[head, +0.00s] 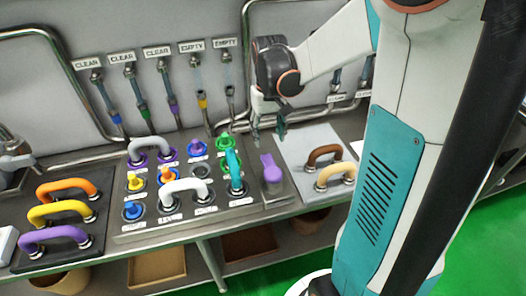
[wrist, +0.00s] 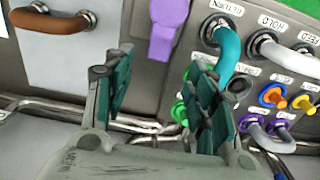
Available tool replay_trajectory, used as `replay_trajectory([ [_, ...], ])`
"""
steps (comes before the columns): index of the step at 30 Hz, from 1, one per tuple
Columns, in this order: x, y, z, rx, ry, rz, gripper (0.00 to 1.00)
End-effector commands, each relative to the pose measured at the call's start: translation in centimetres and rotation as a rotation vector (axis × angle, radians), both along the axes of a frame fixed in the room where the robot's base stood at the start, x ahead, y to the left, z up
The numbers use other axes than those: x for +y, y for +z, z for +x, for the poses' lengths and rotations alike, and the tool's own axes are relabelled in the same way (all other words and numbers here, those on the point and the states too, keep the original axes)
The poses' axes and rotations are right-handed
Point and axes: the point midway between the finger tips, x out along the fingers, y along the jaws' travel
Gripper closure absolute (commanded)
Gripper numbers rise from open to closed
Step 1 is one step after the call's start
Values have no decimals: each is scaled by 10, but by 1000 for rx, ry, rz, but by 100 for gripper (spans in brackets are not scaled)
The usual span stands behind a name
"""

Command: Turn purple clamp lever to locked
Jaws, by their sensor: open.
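The purple clamp lever (head: 271,170) stands on a narrow grey plate at the right end of the port panel. In the head view its narrower tab points up and slightly left, toward the back wall. In the wrist view the lever (wrist: 168,25) is at the top middle, its tab pointing down toward my fingers. My gripper (head: 268,132) is open and empty, behind the lever on the wall side and apart from it. In the wrist view my green-padded fingers (wrist: 160,80) are spread, with the tab beyond the gap between them. No locked marking is readable.
A teal hose (head: 235,170) stands close left of the lever on the port panel (head: 120,238). A white board with brown (head: 324,153) and beige (head: 336,174) handles lies to the right. Labelled hoses and pipes run along the back wall.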

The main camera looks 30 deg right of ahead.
Motion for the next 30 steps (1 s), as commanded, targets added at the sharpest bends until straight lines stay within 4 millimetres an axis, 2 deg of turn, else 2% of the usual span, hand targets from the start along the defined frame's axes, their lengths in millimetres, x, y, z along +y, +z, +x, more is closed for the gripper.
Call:
replay_trajectory([
  [1, 0, -14, 0, 0, 0, 0, 48],
  [6, 0, -48, 0, 0, 0, 0, 48],
  [15, 0, -92, 0, -1, 0, 0, 48],
  [21, 0, -102, 0, -1, 0, 0, 48],
  [29, 0, -102, 0, 0, 0, 0, 48],
  [30, 0, -102, 0, 0, 0, 0, 55],
])
